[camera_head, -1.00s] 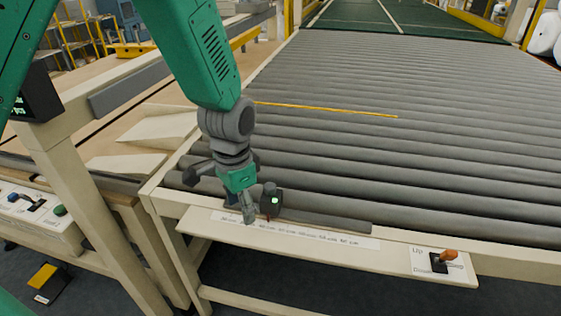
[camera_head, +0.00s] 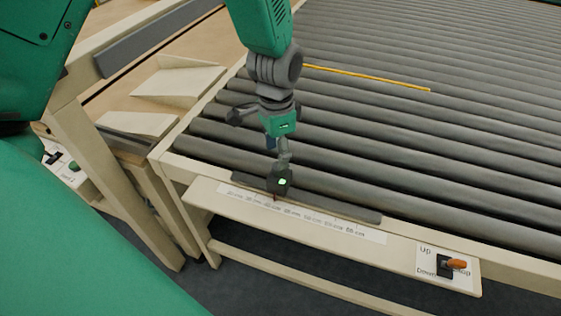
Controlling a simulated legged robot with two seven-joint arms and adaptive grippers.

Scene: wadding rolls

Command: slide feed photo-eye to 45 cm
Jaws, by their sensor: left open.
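The photo-eye (camera_head: 280,181) is a small black block with a lit green display. It sits on a dark rail (camera_head: 340,203) along the front of the roller bed, left of the rail's middle. A thin pointer under it meets a white scale strip (camera_head: 310,215) with centimetre marks; most numbers are too small to read, but the right end seems to read 65 cm. My left gripper (camera_head: 262,136) is open, just behind and above the photo-eye. One finger's tip is close to the block's top; I cannot tell whether they touch. My right gripper is out of view.
Grey rollers (camera_head: 420,140) with a yellow strip (camera_head: 370,77) lie behind. A beige post (camera_head: 120,200) and a control box (camera_head: 62,170) stand left.

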